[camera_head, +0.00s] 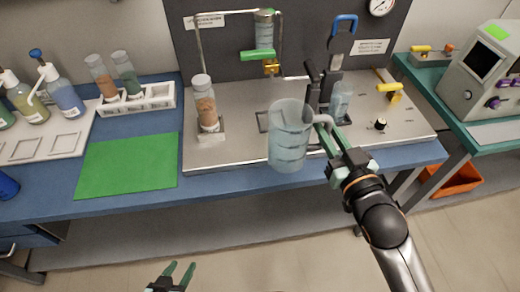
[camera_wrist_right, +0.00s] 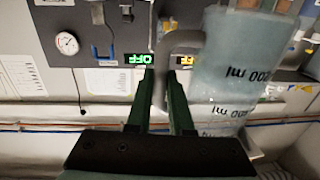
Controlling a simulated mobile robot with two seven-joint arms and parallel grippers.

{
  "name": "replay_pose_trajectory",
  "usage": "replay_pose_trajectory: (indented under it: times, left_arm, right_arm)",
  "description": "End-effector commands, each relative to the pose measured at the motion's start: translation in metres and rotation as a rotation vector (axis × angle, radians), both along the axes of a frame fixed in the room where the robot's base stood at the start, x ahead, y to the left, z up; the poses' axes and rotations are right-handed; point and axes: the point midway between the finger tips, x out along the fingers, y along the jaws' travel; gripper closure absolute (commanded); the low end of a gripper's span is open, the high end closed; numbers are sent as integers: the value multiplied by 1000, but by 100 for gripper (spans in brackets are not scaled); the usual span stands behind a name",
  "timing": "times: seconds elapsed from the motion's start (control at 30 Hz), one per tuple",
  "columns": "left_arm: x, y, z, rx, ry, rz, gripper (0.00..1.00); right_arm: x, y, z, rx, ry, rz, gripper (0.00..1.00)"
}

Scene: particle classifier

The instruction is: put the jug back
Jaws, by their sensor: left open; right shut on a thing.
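A clear, pale-blue jug (camera_head: 289,138) is held up near the front edge of the steel plate in the head view. In the right wrist view the jug (camera_wrist_right: 240,65) fills the right side, with its markings upside down in the picture. My right gripper (camera_head: 325,128) is shut on the jug's handle (camera_wrist_right: 180,42); its green fingers (camera_wrist_right: 164,105) show on both sides of the handle in the wrist view. My left gripper (camera_head: 177,275) is open and empty, low in the head view, in front of the bench.
The steel plate (camera_head: 240,142) carries a capped bottle (camera_head: 205,103), a framed column with a green valve (camera_head: 257,55), and a yellow-handled valve (camera_head: 388,87). A green mat (camera_head: 130,167) lies clear to the left. A white rack (camera_head: 138,103) and wash bottles (camera_head: 62,92) stand farther left.

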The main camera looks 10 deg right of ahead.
Motion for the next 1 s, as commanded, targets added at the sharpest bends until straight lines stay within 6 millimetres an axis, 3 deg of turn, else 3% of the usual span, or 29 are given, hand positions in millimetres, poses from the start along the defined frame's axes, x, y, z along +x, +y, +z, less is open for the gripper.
replay_pose_trajectory:
  times: [0.3,0.73,1.0]
  left_arm:
    - [0,-1,-10,-1,0,-1,50]
    - [0,-1,-11,-2,0,-1,50]
    - [0,-1,-19,-3,1,0,50]
  right_arm:
    - [12,3,-4,4,-22,41,100]
    - [98,6,-41,3,-22,42,100]
    - [130,7,-84,4,-20,42,100]
